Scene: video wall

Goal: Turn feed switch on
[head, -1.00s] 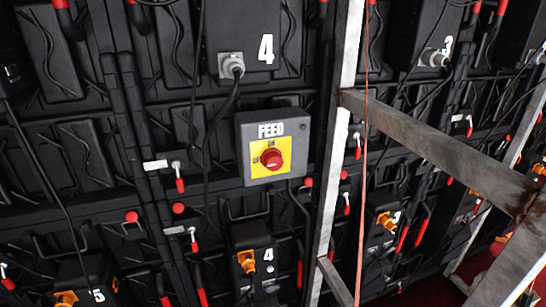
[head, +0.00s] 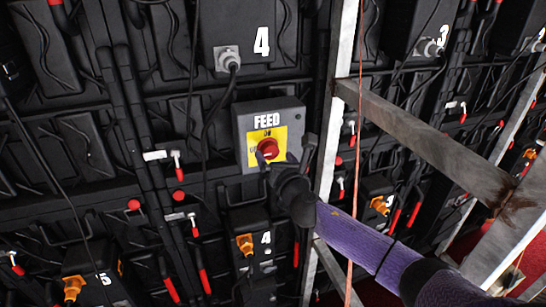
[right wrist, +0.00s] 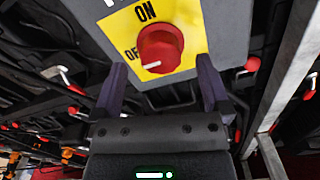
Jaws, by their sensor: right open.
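The feed switch is a grey box (head: 297,117) labelled FEED with a yellow plate (head: 277,134) and a round red knob (head: 267,149). In the right wrist view the red knob (right wrist: 162,44) carries a white mark pointing left, on the side of the partly hidden OFF label; ON is printed above it. My right gripper (head: 287,154) is open just in front of the lower part of the box. In its wrist view, the fingers (right wrist: 162,75) stand apart on either side below the knob, without gripping it. My left gripper is not in view.
A light metal upright (head: 341,100) stands close right of the box, with a diagonal beam (head: 430,140) further right. A thin orange cable (head: 358,150) hangs by the upright. Black cables and red-handled latches (head: 178,165) cover the panels around the box.

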